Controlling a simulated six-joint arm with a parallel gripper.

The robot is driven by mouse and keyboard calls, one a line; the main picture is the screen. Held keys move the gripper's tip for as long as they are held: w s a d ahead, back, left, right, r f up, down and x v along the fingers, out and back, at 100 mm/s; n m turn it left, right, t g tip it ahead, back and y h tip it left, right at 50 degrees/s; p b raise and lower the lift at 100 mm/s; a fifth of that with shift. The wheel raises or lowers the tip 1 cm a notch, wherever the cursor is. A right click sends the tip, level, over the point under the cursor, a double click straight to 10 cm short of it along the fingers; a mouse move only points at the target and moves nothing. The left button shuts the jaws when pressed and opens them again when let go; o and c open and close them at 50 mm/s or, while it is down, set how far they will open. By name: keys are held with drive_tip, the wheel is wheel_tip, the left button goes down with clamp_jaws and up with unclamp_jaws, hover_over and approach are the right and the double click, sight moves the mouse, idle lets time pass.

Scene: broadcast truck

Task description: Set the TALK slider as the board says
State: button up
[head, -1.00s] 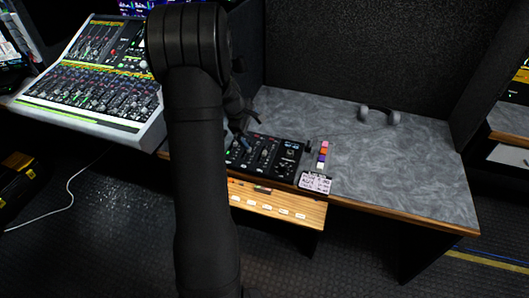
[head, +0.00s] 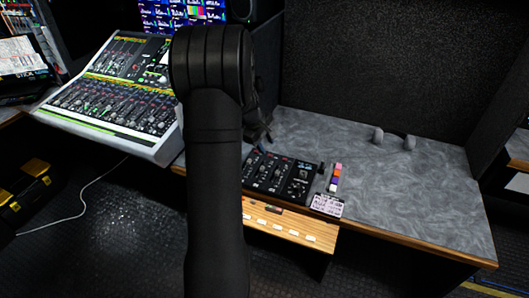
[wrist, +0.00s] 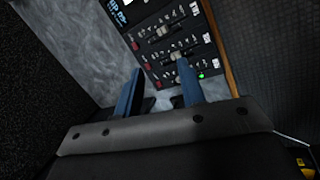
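A black control panel (head: 276,176) with several sliders and a small screen lies at the front edge of the grey desk. It also shows in the wrist view (wrist: 165,38), with rows of light-capped sliders and a lit green light. I cannot read which slider is TALK. A small pale board (head: 328,205) with dark writing stands at the panel's front right; its words are too small to read. My gripper (wrist: 159,67) has two blue fingers spread apart with nothing between them. It is over or near the panel's left end, partly hidden by my arm in the head view.
A wooden drawer front (head: 288,228) with pale labels is below the panel. A large mixing console (head: 115,95) stands at left.

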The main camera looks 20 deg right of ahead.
sight(277, 171)
drive_tip(key=w+d+m+y, duration=0.2)
drive_tip(key=d+m+y, duration=0.3)
drive_tip(key=m, duration=0.9)
drive_tip(key=shift+m+g+h, duration=0.3)
drive_tip(key=shift+g+h, duration=0.1)
drive_tip(key=shift+h, duration=0.1)
drive_tip(key=f, duration=1.1)
drive_tip(key=d+f, duration=0.1)
drive_tip(key=f, duration=0.5)
drive_tip(key=shift+s, duration=0.1)
drive_tip(key=shift+c, duration=0.3)
clamp_jaws()
